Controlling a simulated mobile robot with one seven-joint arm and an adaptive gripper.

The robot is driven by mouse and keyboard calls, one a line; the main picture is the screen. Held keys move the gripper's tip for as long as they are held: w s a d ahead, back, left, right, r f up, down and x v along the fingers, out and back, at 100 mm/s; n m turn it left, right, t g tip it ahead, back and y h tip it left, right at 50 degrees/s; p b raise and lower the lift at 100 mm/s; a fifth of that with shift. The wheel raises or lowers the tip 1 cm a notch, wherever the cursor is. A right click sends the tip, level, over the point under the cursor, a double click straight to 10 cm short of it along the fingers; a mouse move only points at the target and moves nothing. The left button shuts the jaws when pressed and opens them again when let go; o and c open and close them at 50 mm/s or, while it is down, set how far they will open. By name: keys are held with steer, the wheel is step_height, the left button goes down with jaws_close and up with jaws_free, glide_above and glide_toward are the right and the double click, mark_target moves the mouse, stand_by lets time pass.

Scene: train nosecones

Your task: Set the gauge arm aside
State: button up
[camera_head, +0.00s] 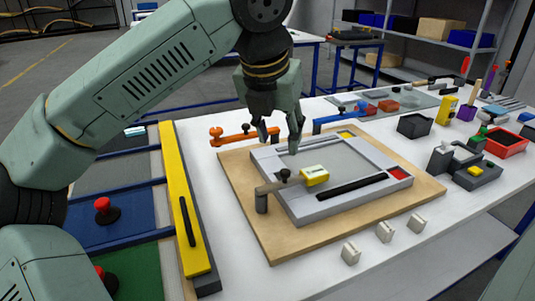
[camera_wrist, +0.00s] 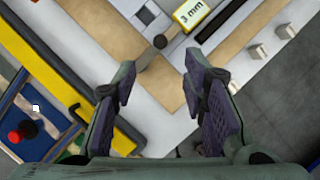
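The gauge arm looks to be the grey-brown bar (camera_head: 272,187) with a black knob, a post at its near end and a yellow block (camera_head: 314,175) at its other end. It lies across the left edge of a grey frame (camera_head: 310,212) on a wooden board (camera_head: 277,247). In the wrist view the block (camera_wrist: 191,14) reads "3 mm", and the bar (camera_wrist: 147,57) points toward the gap between my fingers. My gripper (camera_head: 282,138) is open and empty, above the board. It also shows in the wrist view (camera_wrist: 159,64), with its fingers apart and not touching the bar.
An orange arm (camera_head: 232,137) and a blue arm (camera_head: 341,117) stand behind the board. A yellow rail (camera_head: 184,205) runs along the left. Small grey blocks (camera_head: 384,231) line the front edge. A black bin (camera_head: 414,125) and red tray (camera_head: 506,142) stand right.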

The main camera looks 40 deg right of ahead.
mark_target(285, 171)
steer(key=p+x, duration=0.2)
steer(key=x, duration=0.8)
steer(key=shift+f, duration=0.3)
steer(key=shift+c, duration=0.5)
jaws_close()
